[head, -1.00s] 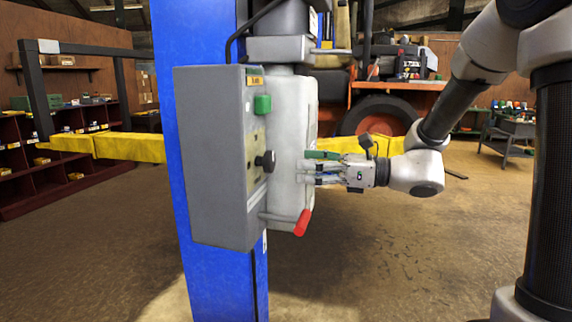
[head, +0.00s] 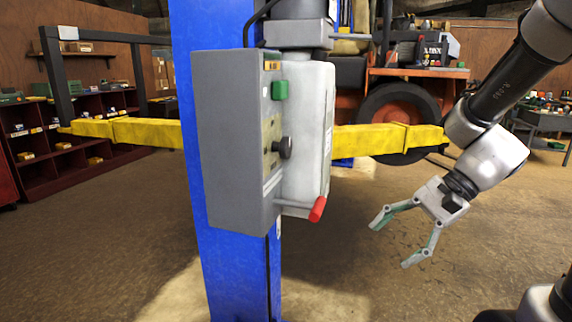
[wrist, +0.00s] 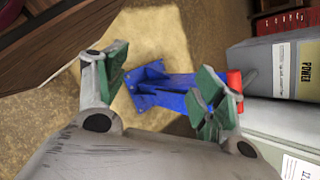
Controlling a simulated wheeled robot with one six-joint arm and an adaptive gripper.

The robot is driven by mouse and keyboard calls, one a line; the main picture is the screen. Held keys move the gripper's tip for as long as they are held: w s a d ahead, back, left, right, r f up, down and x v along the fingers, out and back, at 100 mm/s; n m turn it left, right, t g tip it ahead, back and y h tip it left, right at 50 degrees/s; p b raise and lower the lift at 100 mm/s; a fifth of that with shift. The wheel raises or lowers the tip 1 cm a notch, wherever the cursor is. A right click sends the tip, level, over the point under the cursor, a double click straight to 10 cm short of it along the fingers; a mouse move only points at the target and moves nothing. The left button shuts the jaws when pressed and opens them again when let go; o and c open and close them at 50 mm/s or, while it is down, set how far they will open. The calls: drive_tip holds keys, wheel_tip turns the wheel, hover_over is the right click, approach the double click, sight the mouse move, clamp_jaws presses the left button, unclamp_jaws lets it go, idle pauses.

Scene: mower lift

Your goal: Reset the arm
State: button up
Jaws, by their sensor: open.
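My gripper (head: 396,240) is open and empty in the head view, to the right of the lift post and pointing down and left. Its two fingers with green pads also show in the wrist view (wrist: 160,95). The grey control box (head: 228,140) is fixed to the blue lift post (head: 240,275). It carries a green button (head: 279,90), a black knob (head: 283,147) and a lever with a red handle (head: 317,209). The red handle also shows in the wrist view (wrist: 235,82), close behind one finger, with the post's blue foot (wrist: 165,90) below. My gripper is apart from the box.
Yellow lift arms (head: 385,138) reach out from both sides of the post. An orange mower (head: 375,85) with a black wheel stands behind. Dark red shelves (head: 70,140) stand at the left. The floor around my gripper is clear.

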drive_tip(key=s+d+r+n+t+h, duration=0.2)
drive_tip(key=s+d+r+n+h, duration=0.1)
drive_tip(key=d, duration=0.4)
drive_tip(key=s+d+r+n+t+h, duration=0.2)
drive_tip(key=s+d+r+n+h, duration=0.1)
drive_tip(key=d+r+n+h, duration=0.1)
drive_tip(key=d+n+h, duration=0.1)
drive_tip(key=d+n, duration=0.1)
drive_tip(key=d, duration=0.1)
drive_tip(key=shift+r+n+t+h, duration=0.3)
drive_tip(key=shift+r+n, duration=0.05)
drive_tip(key=shift+n, duration=0.05)
